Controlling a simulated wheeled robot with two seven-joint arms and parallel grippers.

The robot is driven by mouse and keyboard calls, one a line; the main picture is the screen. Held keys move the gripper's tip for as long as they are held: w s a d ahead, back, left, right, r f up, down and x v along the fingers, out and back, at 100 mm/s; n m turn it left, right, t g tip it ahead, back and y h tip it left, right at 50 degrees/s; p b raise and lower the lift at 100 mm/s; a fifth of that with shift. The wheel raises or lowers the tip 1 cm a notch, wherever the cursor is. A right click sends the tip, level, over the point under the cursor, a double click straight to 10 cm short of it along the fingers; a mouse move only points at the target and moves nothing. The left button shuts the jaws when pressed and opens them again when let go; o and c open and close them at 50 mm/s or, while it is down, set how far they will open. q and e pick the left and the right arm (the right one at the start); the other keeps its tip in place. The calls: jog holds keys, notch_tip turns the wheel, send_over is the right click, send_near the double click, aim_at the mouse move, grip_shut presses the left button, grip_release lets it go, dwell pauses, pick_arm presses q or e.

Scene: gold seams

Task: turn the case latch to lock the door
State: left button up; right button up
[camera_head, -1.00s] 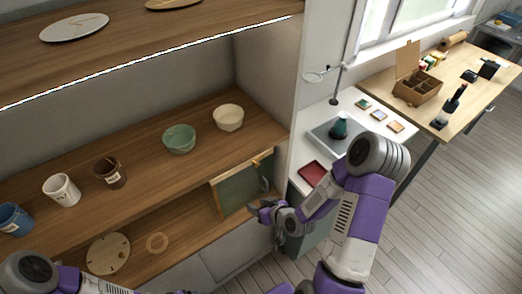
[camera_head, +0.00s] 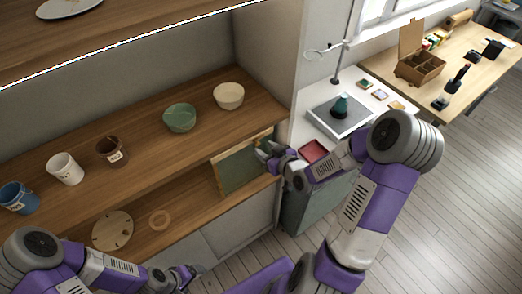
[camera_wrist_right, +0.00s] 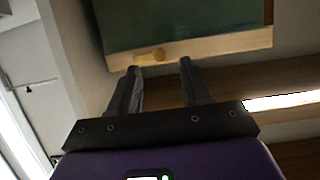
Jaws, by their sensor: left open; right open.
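The case door is a dark green panel in a pale wooden frame (camera_head: 238,176), at the right end of the lower shelf. It fills the top of the right wrist view (camera_wrist_right: 185,20). A small rounded yellowish piece, seemingly the latch (camera_wrist_right: 158,54), sits on the frame strip there. In the head view my right gripper hides that part. My right gripper (camera_head: 266,152) is at the door's right side. Its open fingers (camera_wrist_right: 159,72) point at the strip on either side of the latch, with nothing visible between them. My left gripper (camera_head: 188,274) is open and low, away from the door.
Bowls (camera_head: 179,118) and cups (camera_head: 65,169) stand on the middle shelf. A round plate (camera_head: 112,230) and a ring (camera_head: 160,219) lie below. A white table (camera_head: 310,136) with a red tray (camera_head: 313,151) stands close behind my right arm.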

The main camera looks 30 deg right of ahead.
aim_at(258, 144)
jog(key=shift+x, duration=1.8)
grip_shut()
